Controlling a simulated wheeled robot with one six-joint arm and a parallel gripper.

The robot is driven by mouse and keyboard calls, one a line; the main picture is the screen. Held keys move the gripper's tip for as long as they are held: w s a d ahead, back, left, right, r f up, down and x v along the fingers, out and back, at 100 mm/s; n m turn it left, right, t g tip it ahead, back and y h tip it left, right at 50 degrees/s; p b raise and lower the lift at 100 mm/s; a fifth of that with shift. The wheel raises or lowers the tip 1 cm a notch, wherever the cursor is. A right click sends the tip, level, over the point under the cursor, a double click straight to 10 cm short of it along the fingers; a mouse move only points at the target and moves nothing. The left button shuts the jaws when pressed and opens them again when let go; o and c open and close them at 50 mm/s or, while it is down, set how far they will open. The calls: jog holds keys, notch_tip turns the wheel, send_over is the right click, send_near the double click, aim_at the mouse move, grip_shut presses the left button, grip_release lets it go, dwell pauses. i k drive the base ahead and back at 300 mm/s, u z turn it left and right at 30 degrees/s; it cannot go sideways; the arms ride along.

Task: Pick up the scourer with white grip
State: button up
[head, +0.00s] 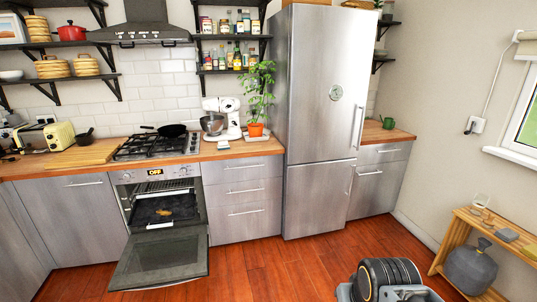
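I cannot clearly make out a scourer with a white grip at this size. A small whitish item (481,201) lies on the wooden bench at the right, and its kind is too small to tell. A flat grey item (507,235) lies nearer on the same bench. Another small pale item (222,146) lies on the counter in front of the white mixer, also too small to name. Part of my own arm shows at the bottom right, but the fingers of my gripper are not in view.
The oven door (160,258) hangs open over the floor at left, with a brown item (164,212) inside. The steel fridge (325,120) stands mid-view. The wooden bench (455,240) holds a grey round vessel (470,268) below. The red floor (300,268) between is clear.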

aim_at(223, 145)
jog(key=u, duration=0.1)
jog(key=i, duration=2.3)
jog(key=u, duration=0.85)
jog(key=i, duration=1.7)
jog(key=u, duration=0.55)
